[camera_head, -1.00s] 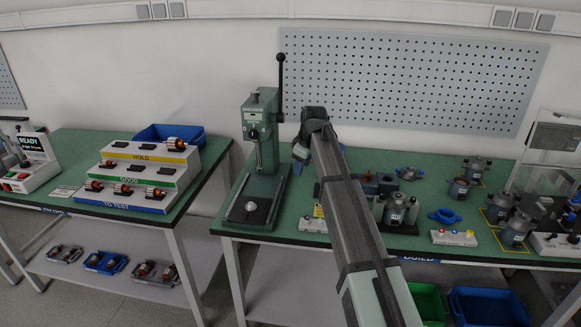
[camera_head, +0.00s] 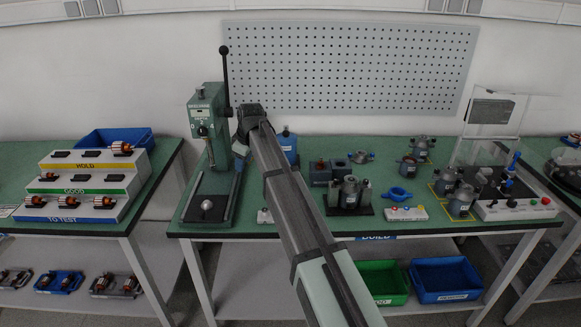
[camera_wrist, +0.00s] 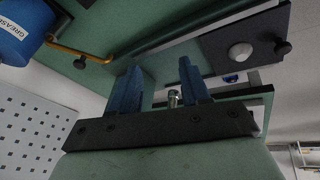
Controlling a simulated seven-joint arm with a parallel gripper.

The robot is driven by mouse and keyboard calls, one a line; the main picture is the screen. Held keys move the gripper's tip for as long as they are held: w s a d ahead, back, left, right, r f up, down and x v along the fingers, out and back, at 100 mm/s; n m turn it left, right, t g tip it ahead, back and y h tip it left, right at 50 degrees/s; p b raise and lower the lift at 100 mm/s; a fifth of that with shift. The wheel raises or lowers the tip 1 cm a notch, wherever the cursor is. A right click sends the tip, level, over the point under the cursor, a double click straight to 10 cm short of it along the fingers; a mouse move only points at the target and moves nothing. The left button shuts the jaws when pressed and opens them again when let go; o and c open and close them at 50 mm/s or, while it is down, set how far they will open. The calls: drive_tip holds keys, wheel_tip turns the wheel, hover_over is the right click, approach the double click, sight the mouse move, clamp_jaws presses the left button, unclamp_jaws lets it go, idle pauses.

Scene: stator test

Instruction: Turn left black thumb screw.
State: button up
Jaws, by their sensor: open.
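My gripper (camera_wrist: 160,72) is open, with two blue fingers apart and a small silver part showing between them. In the wrist view, one black thumb screw (camera_wrist: 283,48) sits at the edge of a dark plate with a white knob. Another black knob (camera_wrist: 80,62) shows at the upper left, near a yellow-orange rod. Neither is between the fingers. I cannot tell which is the left thumb screw.
The press's dark base plate (camera_head: 219,190) is on the green bench. A blue grease container (camera_wrist: 20,32) is close by in the wrist view. Motor parts (camera_head: 350,192) and a blue ring (camera_head: 401,195) are to the right. A tiered rack (camera_head: 90,182) stands on the left bench.

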drive_tip(key=w+d+r+m, duration=0.1)
drive_tip(key=w+d, duration=0.1)
drive_tip(key=d, duration=0.4)
drive_tip(key=w+d+r+m, duration=0.1)
drive_tip(key=w+d+r, duration=0.1)
drive_tip(key=d, duration=0.4)
wheel_tip(320, 180, up, 5)
drive_tip(key=n+g+h, duration=0.3)
drive_tip(key=n+g, duration=0.1)
drive_tip(key=n, duration=0.2)
hover_over(336, 180)
wheel_tip(336, 180, down, 13)
drive_tip(key=shift+r, duration=0.1)
clamp_jaws()
